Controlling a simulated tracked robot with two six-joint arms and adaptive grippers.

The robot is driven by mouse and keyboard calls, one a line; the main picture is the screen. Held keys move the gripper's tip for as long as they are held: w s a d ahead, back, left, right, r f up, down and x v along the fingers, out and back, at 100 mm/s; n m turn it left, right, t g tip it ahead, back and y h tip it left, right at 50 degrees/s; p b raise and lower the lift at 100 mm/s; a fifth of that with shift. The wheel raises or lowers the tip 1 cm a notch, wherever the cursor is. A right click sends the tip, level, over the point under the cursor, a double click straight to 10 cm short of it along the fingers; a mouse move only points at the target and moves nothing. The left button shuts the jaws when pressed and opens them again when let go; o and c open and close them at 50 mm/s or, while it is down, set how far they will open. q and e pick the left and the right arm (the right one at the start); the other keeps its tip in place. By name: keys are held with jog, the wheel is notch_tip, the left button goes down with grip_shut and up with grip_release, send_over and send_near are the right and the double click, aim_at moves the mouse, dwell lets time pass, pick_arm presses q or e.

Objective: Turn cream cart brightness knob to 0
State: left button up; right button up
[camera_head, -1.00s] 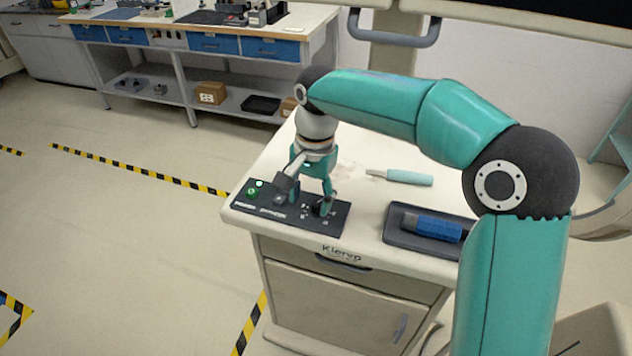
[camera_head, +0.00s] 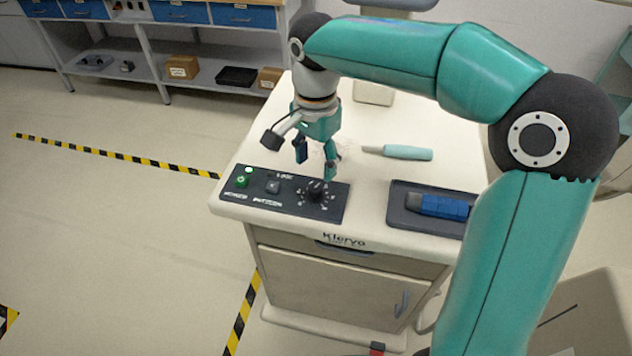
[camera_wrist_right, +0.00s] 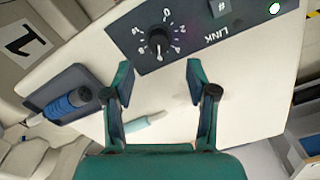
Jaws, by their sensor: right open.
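The cream cart (camera_head: 290,225) carries a dark control panel (camera_head: 228,196) along its front left edge. The black brightness knob (camera_head: 317,188) stands at the panel's right end, and it also shows in the wrist view (camera_wrist_right: 157,40) inside a ring of white marks. In the wrist view, the 0 mark is above the knob, and a pale pointer line seems to lie on the knob's lower side, away from 0. My right gripper (camera_head: 316,163) is open and empty just above and behind the knob, apart from it. Its two fingers spread in the wrist view (camera_wrist_right: 160,76). My left gripper is not in view.
A teal-handled tool (camera_head: 400,152) lies behind on the cart top. A dark tray (camera_head: 400,215) with a blue-and-grey tool (camera_head: 445,207) is to the right.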

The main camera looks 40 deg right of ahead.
aim_at(316, 186)
jog(key=shift+s+f, duration=0.1)
jog(key=shift+f, duration=3.1)
grip_shut()
jog(key=shift+n, duration=0.3)
